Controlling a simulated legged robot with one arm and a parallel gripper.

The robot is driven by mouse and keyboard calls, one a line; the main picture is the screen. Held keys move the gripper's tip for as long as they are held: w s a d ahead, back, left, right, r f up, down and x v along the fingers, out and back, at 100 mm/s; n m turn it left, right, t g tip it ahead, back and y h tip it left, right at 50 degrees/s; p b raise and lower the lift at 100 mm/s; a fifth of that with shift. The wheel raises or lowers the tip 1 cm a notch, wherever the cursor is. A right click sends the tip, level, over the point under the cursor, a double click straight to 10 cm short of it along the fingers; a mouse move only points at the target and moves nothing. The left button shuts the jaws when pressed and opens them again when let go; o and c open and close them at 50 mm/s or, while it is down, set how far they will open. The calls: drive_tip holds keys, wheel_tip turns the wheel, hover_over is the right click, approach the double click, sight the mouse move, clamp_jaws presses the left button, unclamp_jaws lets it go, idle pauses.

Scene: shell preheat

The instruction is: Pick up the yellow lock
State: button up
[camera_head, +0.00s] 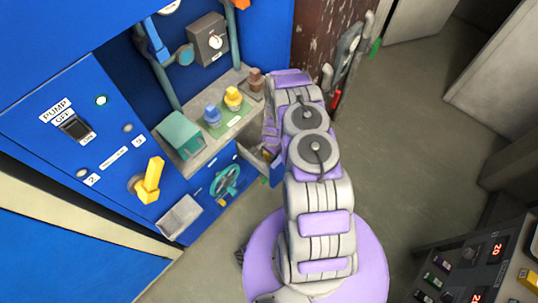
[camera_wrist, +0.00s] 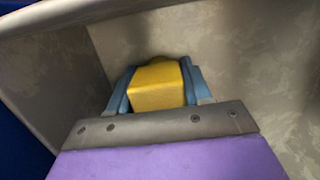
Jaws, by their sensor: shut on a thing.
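The yellow lock (camera_wrist: 157,88) shows in the wrist view as a blocky yellow piece with a rounded far end. My gripper (camera_wrist: 157,80) is shut on it, with one blue-grey finger on each side. They are inside a grey-walled bin (camera_wrist: 210,40). I cannot tell whether the lock touches the bin floor. In the head view, my arm reaches down to the bin beside the blue cabinet and hides most of the gripper and the lock.
A ledge (camera_head: 232,130) above the bin holds a blue piece (camera_head: 212,115), another yellow piece (camera_head: 233,98) and a brown piece (camera_head: 256,82). The blue panel (camera_head: 75,110) has a yellow handle (camera_head: 150,180); a green handwheel (camera_head: 225,180) is below. Open floor (camera_head: 420,130) lies right.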

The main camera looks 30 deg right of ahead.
wheel_tip(320, 180, up, 24)
drive_tip(key=p, duration=0.7)
wheel_tip(320, 180, down, 14)
drive_tip(key=b, duration=0.4)
